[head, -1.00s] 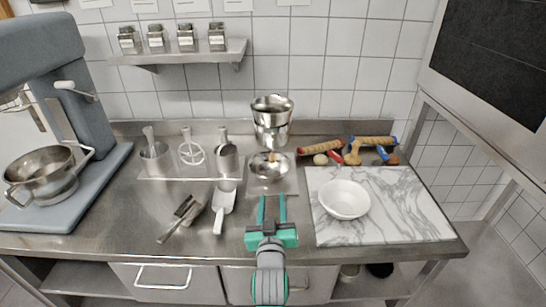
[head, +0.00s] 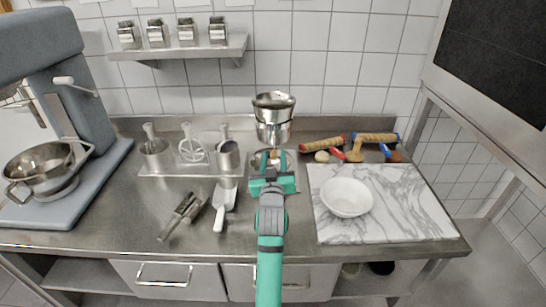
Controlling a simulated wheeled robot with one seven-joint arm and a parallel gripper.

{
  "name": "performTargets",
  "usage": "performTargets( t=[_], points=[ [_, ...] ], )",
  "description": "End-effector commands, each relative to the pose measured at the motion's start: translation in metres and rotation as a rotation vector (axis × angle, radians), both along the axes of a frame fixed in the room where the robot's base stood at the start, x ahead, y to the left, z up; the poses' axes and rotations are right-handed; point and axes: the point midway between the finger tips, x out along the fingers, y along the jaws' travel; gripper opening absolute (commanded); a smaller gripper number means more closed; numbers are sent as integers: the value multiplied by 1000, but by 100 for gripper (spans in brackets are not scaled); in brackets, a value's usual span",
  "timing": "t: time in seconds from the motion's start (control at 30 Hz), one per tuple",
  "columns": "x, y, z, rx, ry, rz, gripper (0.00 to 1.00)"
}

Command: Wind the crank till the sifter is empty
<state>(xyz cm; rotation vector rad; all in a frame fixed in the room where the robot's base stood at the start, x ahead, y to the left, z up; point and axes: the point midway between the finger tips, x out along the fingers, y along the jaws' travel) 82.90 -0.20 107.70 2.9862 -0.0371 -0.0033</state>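The sifter (head: 273,118) is a shiny metal cup standing upright at the back of the steel counter, near the tiled wall. Its small tan crank knob (head: 274,154) shows low at its front. My gripper (head: 273,157) reaches in from the front, its two teal fingers apart, one on either side of the knob. I cannot see whether they touch it. The metal bowl under the sifter is mostly hidden behind my gripper. What the sifter holds inside cannot be made out.
A white bowl (head: 347,197) sits on a marble board (head: 410,205) to the right. Rolling pins (head: 375,139) lie behind it. A rack of utensils (head: 190,170) and a mixer (head: 60,100) stand farther left.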

Motion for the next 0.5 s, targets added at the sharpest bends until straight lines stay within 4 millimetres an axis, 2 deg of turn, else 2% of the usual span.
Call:
performTargets(
  t=[0.13,0.43,0.47,0.5],
  points=[
    [10,0,1,0,-1,0,36],
    [12,2,0,0,-1,2,36],
    [12,2,0,0,-1,2,34],
    [12,2,0,0,-1,2,24]
  ],
)
